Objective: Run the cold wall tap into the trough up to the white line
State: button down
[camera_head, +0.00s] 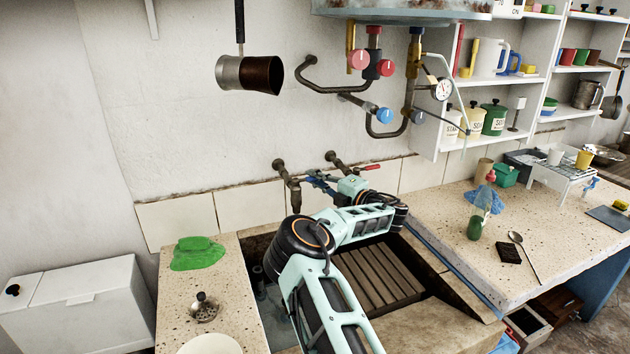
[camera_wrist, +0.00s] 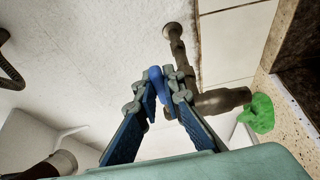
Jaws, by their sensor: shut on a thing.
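The cold wall tap (camera_head: 289,180) is a dull bronze tap with a blue lever on the wall above the trough. It also shows in the wrist view (camera_wrist: 222,101). My gripper (camera_head: 326,184) is at the tap; in the wrist view my gripper (camera_wrist: 158,88) has its fingers shut on the blue lever (camera_wrist: 155,74). I see no water stream at the spout. The stone trough (camera_head: 258,244) lies below, largely hidden by my arm. I cannot make out the white line or any water level.
A second tap with a red lever (camera_head: 371,167) is just right of my gripper. A slatted wooden board (camera_head: 378,274) lies in the trough's right part. A green cloth (camera_head: 198,253) and a drain plug (camera_head: 204,307) are on the left ledge. A speckled counter (camera_head: 450,220) extends right.

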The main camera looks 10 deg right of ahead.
jog(key=shift+r, duration=0.1)
jog(key=c, duration=2)
grip_release()
jog(key=v, duration=1.2)
jog(key=shift+a, duration=0.1)
